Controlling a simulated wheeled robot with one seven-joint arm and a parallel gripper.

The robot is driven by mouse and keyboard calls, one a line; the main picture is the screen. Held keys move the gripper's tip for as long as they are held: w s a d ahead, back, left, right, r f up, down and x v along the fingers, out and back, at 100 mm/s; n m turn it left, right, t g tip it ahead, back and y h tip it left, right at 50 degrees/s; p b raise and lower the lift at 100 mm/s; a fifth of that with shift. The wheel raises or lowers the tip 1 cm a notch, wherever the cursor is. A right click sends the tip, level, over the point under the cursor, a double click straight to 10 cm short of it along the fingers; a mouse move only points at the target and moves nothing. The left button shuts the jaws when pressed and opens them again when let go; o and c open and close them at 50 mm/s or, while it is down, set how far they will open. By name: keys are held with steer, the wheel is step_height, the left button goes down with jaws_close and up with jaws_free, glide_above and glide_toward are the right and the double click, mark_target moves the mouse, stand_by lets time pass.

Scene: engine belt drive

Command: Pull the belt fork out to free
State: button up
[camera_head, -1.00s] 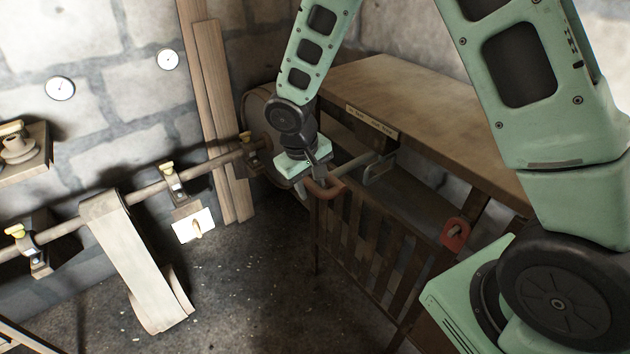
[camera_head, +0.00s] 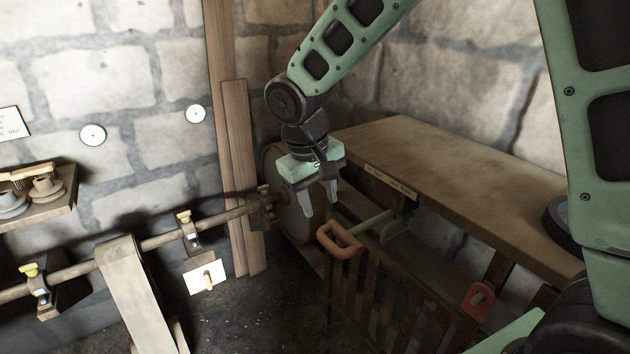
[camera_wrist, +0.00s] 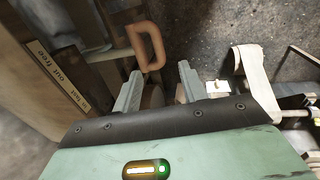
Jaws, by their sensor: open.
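The belt fork's handle (camera_head: 340,238) is an orange-red loop on a grey rod, sticking out past the left end of the wooden bench. A label (camera_head: 390,182) on the bench edge carries wording that includes "out free". My gripper (camera_head: 319,203) is open and empty, its fingers pointing down, above and slightly left of the loop. In the wrist view the loop (camera_wrist: 148,45) lies beyond the open fingers (camera_wrist: 158,82), with a gap between. The fork's inner end and its contact with the belt are hidden under the bench.
The bench (camera_head: 450,180) fills the right side, with a slatted guard (camera_head: 370,295) below. A second red handle (camera_head: 478,301) hangs on the guard. A line shaft (camera_head: 160,240) with a pale belt (camera_head: 140,290) runs along the wall at left. Floor between is clear.

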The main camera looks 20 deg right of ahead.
steer(key=shift+s+a+r, duration=0.1)
steer(key=shift+a+r, duration=0.15)
steer(key=shift+r, duration=0.9)
steer(key=shift+a+r, duration=0.25)
steer(key=shift+r, duration=0.85)
